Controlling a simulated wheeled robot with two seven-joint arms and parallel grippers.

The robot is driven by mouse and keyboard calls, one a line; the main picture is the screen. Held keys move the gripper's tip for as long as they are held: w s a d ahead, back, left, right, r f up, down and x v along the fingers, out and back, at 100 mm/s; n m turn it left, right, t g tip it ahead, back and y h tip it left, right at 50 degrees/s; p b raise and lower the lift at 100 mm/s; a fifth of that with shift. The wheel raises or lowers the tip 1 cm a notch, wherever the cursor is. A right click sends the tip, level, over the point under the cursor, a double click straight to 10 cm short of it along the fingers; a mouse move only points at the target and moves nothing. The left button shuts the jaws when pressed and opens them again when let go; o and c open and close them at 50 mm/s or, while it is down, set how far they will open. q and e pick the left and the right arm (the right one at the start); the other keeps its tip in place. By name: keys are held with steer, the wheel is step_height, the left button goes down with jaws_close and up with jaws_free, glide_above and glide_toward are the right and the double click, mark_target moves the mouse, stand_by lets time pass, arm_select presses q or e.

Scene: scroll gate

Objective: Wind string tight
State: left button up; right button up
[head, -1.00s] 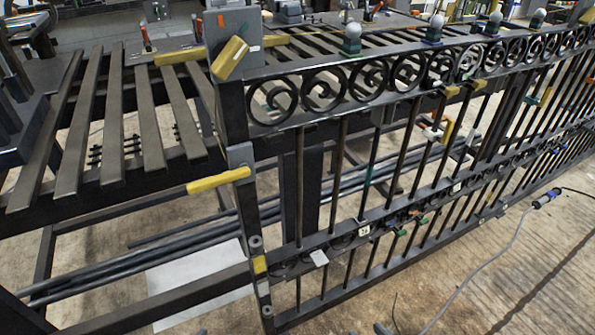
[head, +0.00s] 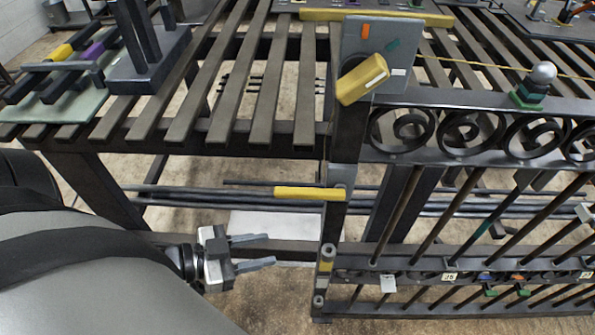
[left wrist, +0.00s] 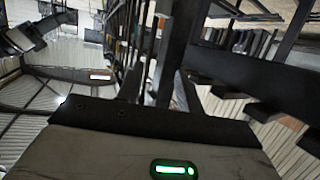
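A thin yellow string (head: 500,68) runs above the gate's top rail, rightward from a grey plate (head: 398,42) on the end post. A yellow handle (head: 362,80) sits tilted on the front of this plate. A yellow bar lever (head: 310,193) sticks out leftward from the post lower down. My left gripper (head: 270,249) is low, left of the post and below the lever. Its two fingers are apart with nothing between them, and it touches neither handle. The left wrist view does not clearly show the fingers. My right gripper is not in view.
The dark gate (head: 440,250) with scroll rings and bars fills the right side. A slatted bench (head: 240,100) stands behind, with a black stand (head: 150,65) on it at the left. Dark rods (head: 200,193) lie beneath. Open space lies between my gripper and the post.

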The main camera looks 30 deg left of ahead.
mark_target(296, 190)
arm_select(q)
steer(key=a+r+m+g+h+p, duration=0.2)
steer(key=a+r+m+h, duration=0.3)
steer(key=a+r, duration=0.6)
steer(key=shift+g+h, duration=0.4)
steer(key=shift+h, duration=0.5)
steer(key=b+x, duration=0.3)
steer(key=x, duration=0.2)
steer(key=r+b+x, duration=0.1)
steer(key=b+x, duration=0.2)
steer(key=x, duration=0.2)
steer(key=s+r+b+x, duration=0.1)
steer(key=b+x, duration=0.2)
steer(key=x, duration=0.2)
steer(key=shift+w+d, duration=0.15)
steer(key=shift+d, duration=0.4)
steer(key=shift+w+d+r+b, duration=0.15)
steer(key=shift+w+d+b, duration=0.1)
steer(key=shift+d+b, duration=0.2)
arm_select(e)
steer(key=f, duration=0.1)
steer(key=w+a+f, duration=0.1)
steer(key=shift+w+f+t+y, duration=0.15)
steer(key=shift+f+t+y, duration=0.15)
arm_select(q)
steer(key=shift+r, duration=0.1)
jaws_close()
